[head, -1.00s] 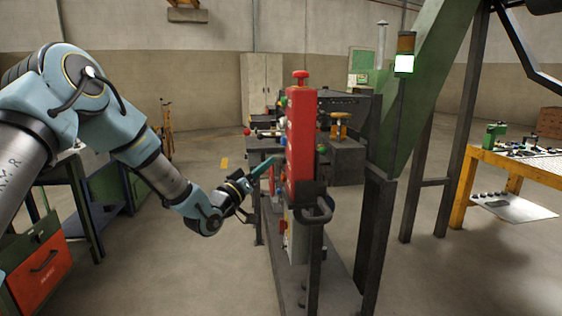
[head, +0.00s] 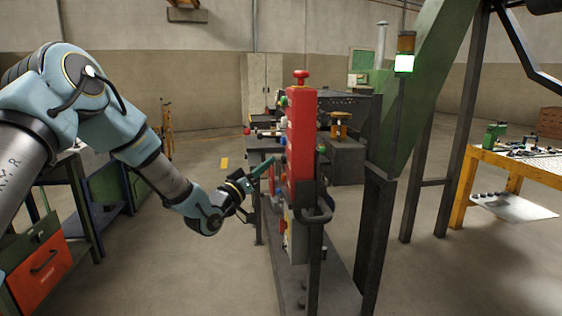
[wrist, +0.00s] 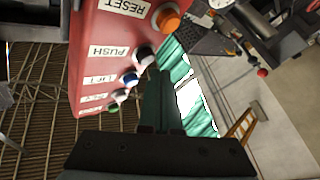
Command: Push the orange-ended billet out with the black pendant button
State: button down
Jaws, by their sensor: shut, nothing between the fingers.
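The red pendant box (head: 301,140) stands upright in front of me in the head view, and it fills the upper left of the wrist view (wrist: 95,50). Its labels include RESET, PUSH and LIFT. The black button (wrist: 146,55) is beside the PUSH label. My gripper (head: 273,161) is shut and empty, its teal fingers pointing at the pendant's button side. In the wrist view the fingertips (wrist: 160,76) are just beside the black button; I cannot tell whether they touch it. I cannot make out the orange-ended billet.
An orange button (wrist: 168,19) is by RESET, and a blue one (wrist: 130,79) by LIFT, with white and green ones beyond. A lit signal lamp (head: 404,62) stands behind the pendant. A yellow bench (head: 480,160) is at the right. Open floor lies left of the pendant.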

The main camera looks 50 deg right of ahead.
jog(key=shift+s+d, duration=0.25)
jog(key=shift+d, duration=0.05)
jog(key=shift+s+d+b, duration=0.35)
jog(key=shift+d+b, duration=0.05)
jog(key=shift+b, duration=0.15)
dwell(0.7)
jog(key=shift+w+a, duration=0.1)
jog(key=shift+a, duration=0.05)
dwell(0.3)
jog(key=shift+w+a, duration=0.5)
jog(key=shift+a, duration=0.1)
jog(key=w+a, duration=0.1)
jog(key=a, duration=0.1)
jog(key=w+a+b, duration=0.1)
jog(key=w+a, duration=0.1)
jog(key=shift+w, duration=0.1)
dwell(0.4)
dwell(2.7)
